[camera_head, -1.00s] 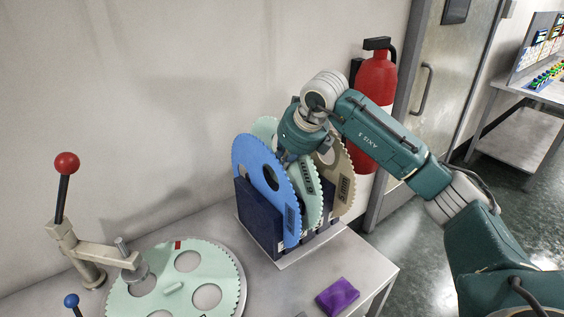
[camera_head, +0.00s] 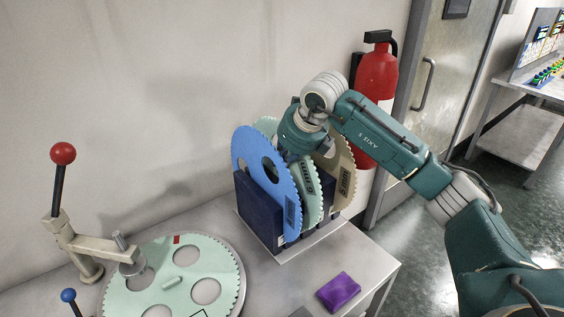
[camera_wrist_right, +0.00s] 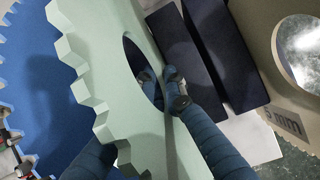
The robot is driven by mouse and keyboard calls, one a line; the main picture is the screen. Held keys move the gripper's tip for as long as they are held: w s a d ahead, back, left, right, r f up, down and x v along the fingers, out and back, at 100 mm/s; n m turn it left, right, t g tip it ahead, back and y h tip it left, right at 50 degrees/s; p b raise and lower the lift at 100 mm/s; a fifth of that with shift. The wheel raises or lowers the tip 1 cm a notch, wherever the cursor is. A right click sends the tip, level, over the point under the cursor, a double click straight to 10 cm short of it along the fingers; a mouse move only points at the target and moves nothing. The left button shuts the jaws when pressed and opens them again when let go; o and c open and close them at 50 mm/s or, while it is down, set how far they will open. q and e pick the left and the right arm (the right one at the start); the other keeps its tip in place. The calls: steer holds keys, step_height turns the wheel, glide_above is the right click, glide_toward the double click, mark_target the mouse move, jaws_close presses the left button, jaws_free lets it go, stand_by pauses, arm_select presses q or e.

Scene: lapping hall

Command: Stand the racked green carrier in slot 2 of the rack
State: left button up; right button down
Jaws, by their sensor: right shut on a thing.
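A pale green toothed carrier (camera_head: 309,188) stands on edge in the dark blue rack (camera_head: 258,214), between a blue carrier (camera_head: 259,180) and a tan carrier (camera_head: 344,183). My right gripper (camera_head: 291,154) is over the rack at the green carrier; its fingertips are hidden in the head view. In the right wrist view, the gripper (camera_wrist_right: 163,86) is shut on the green carrier (camera_wrist_right: 120,70), with fingers at both faces near its oval-looking hole. The carrier's lower edge and the slot it occupies are hidden. My left gripper is not in view.
Another green carrier (camera_head: 217,260) lies flat on a round plate at lower left, beside a red-knobbed lever (camera_head: 62,175). A purple block (camera_head: 339,291) lies near the bench's front edge. A red fire extinguisher (camera_head: 377,75) hangs behind the arm. The wall is close behind the rack.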

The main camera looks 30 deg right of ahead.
steer(key=c, duration=1.8)
jaws_free()
steer(key=shift+o, duration=0.2)
steer(key=v, duration=1.2)
